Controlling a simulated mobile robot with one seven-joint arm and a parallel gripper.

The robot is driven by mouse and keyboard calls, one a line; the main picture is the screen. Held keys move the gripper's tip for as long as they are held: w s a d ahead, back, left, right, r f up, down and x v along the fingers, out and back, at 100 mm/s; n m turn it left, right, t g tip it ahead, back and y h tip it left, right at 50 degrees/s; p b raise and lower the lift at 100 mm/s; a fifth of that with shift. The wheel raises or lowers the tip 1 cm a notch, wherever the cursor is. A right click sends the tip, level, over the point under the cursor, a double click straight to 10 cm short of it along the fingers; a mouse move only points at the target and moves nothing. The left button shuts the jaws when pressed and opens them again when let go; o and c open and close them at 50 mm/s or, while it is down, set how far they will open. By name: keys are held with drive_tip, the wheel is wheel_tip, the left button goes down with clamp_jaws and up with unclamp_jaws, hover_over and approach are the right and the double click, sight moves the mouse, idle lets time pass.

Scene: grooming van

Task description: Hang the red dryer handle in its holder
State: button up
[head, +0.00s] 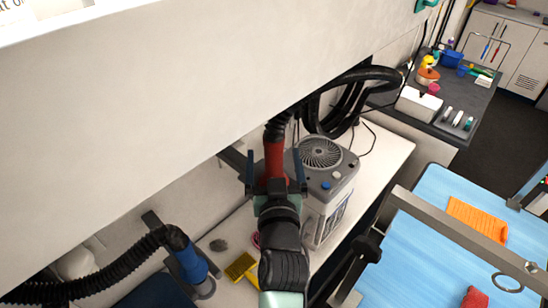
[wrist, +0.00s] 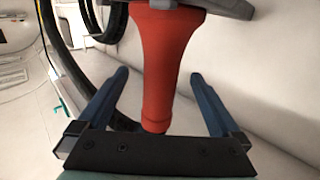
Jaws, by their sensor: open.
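The red dryer handle (head: 274,158) is near the wall, with a black hose running from its top. In the head view a dark grey holder (head: 232,160) sticks out from the wall beside the handle. My gripper (head: 275,170) is open. Its blue fingers stand on both sides of the handle, with a gap on each side in the wrist view (wrist: 160,77).
A grey dryer unit (head: 322,175) with a round vent stands right of the handle. A blue handle (head: 188,262) on a black hose is at lower left, near a yellow brush (head: 240,266). A blue table (head: 440,195) with a metal frame is on the right.

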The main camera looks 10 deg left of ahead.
drive_tip(key=shift+s, duration=0.1)
idle(0.3)
drive_tip(key=s+d+b, duration=0.1)
drive_tip(key=s+b, duration=0.1)
drive_tip(key=s, duration=0.7)
drive_tip(key=shift+s+d+r, duration=0.15)
drive_tip(key=shift+s+d, duration=0.2)
drive_tip(key=shift+d, duration=0.05)
idle(0.8)
